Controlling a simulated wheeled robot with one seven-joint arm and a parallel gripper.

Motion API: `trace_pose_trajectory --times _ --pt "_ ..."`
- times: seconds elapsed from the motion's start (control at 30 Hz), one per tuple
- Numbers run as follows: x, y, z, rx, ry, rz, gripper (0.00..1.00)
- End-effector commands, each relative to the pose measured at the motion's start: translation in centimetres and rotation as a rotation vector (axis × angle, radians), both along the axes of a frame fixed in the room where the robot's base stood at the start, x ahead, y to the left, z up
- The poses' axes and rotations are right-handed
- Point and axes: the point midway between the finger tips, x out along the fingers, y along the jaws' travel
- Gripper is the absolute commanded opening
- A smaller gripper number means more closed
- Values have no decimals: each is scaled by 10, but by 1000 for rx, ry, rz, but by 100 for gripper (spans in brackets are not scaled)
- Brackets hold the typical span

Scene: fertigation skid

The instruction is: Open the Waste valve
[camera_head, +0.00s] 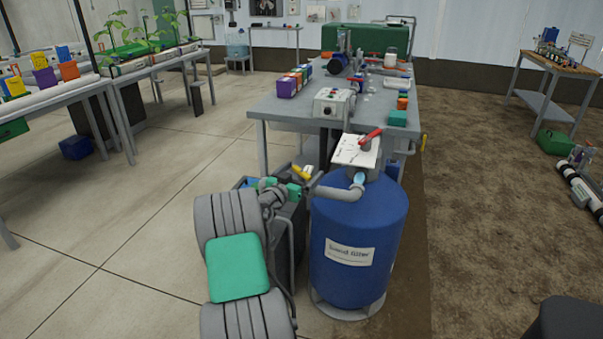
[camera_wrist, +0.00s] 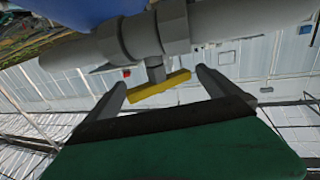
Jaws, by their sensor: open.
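A short yellow handle (camera_head: 301,173) sits beside the grey pipe at the left of the blue sand filter (camera_head: 358,240). In the wrist view the yellow handle (camera_wrist: 158,89) is on a grey stem under a grey pipe fitting (camera_wrist: 150,38). No label naming the Waste valve is readable. My gripper (camera_wrist: 162,85) is open, its two grey fingers on either side of the handle with gaps visible. In the head view my gripper (camera_head: 298,183) is partly hidden by my arm. A red lever (camera_head: 370,137) stands over a white plate (camera_head: 352,152) on top of the filter.
A grey workbench (camera_head: 275,108) with boxes and fittings stands behind the filter. A dark bin (camera_head: 293,225) is close behind my arm. Plant benches (camera_head: 110,80) line the left.

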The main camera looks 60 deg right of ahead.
Motion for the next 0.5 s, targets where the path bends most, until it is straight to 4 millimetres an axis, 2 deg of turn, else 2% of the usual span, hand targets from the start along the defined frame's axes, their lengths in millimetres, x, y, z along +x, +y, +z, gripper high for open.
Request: trace_pose_trajectory --times 0.17,0.5 --pt "0 0 0 0 0 0 100" --pt "0 0 0 1 0 0 72"
